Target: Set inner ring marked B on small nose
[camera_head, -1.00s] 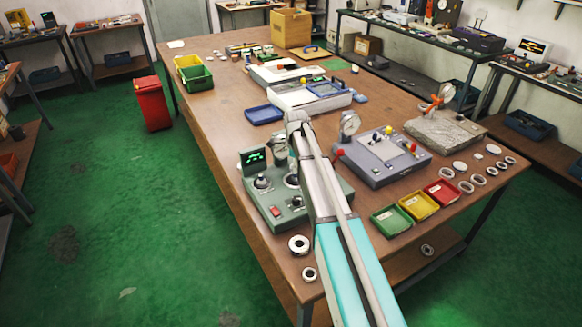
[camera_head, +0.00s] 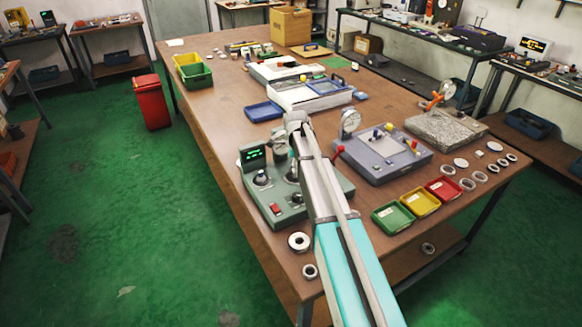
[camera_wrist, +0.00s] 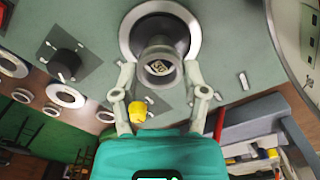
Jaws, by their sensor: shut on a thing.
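In the wrist view my gripper (camera_wrist: 159,76) has its two fingers on either side of a small grey ring (camera_wrist: 160,79) and is shut on it. A small light label shows in the ring's middle; its letter is too small to read surely. The ring is in front of a dark round nose (camera_wrist: 160,22) with a wide silver collar (camera_wrist: 128,28) on the grey-green fixture. I cannot tell whether ring and nose touch. In the head view the fixture (camera_head: 262,203) stands at the table's near left edge, and my arm hides the gripper and ring.
A black knob (camera_wrist: 66,64) sits beside the nose. A grey-blue gauge station (camera_head: 382,160) stands right of my arm. Green (camera_head: 393,218), yellow (camera_head: 420,202) and red (camera_head: 444,189) trays lie in front of it. Loose rings (camera_head: 299,242) lie near the front edge, and several more at the right.

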